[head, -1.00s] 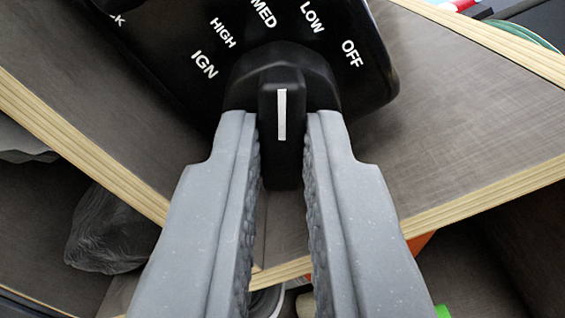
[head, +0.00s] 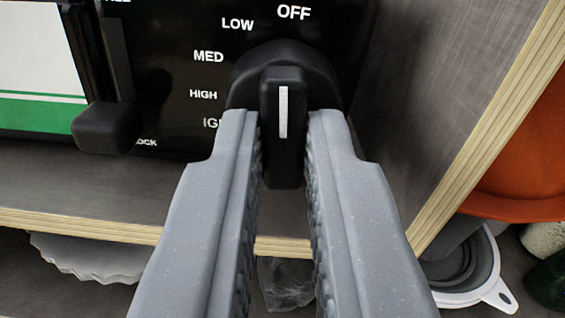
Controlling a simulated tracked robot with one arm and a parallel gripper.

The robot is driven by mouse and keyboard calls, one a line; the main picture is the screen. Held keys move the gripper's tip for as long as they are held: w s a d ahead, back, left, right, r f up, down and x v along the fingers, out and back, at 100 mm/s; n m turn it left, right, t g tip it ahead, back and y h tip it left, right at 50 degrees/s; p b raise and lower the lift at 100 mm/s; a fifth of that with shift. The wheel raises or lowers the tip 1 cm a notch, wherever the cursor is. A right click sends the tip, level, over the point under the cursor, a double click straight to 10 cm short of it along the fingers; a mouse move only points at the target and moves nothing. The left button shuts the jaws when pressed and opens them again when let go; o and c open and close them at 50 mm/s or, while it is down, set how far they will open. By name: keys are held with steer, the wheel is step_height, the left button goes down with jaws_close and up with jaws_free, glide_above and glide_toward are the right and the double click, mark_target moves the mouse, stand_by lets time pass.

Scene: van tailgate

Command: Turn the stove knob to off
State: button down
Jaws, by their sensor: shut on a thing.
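The black stove knob (head: 283,150) with a white pointer line is in the middle of the head view, on the black panel (head: 170,30). Its pointer line aims up, nearly straight at the OFF label (head: 293,12). LOW, MED, HIGH and a partly hidden IGN label run down the left of the knob. My gripper (head: 283,120) is shut on the knob, one grey finger along each side. The fingers hide part of the panel below the IGN label.
A second black knob or lever (head: 105,127) stands out at the left. A wooden shelf edge (head: 120,226) runs below and a plywood side edge (head: 490,130) at the right. An orange item (head: 530,160) and a grey-white funnel-like item (head: 465,265) are lower right.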

steer(key=shift+f+m+p, duration=0.15)
steer(key=shift+m+p, duration=0.3)
steer(key=shift+m, duration=0.15)
steer(key=c, duration=1.5)
jaws_free()
steer(key=shift+o, duration=0.2)
steer(key=s+d, duration=0.1)
steer(key=s, duration=1.2)
steer(key=shift+s, duration=0.35)
